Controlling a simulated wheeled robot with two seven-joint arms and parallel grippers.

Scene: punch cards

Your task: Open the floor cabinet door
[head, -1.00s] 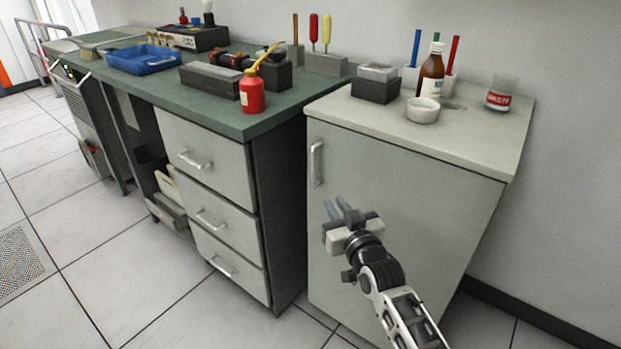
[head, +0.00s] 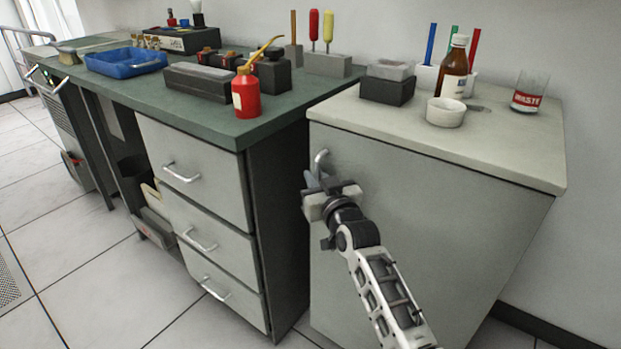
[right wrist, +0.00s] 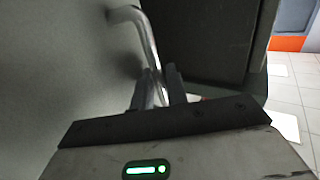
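The floor cabinet (head: 430,215) is a pale grey unit with a light top, and its front door is closed. The door's metal handle (head: 320,160) is a vertical bar near the upper left edge. My right gripper (head: 316,180) is at this handle, covering its lower part in the head view. In the right wrist view the handle (right wrist: 147,40) runs down between the two fingers of my right gripper (right wrist: 160,88), which are close together around the bar. My left gripper is not in view.
A green-topped workbench (head: 270,128) with several drawers (head: 195,170) stands left of the cabinet. A red oil can (head: 246,95) is near its front corner. A brown bottle (head: 455,72), white bowl (head: 445,113) and glass (head: 529,92) stand on the cabinet. The tiled floor in front is clear.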

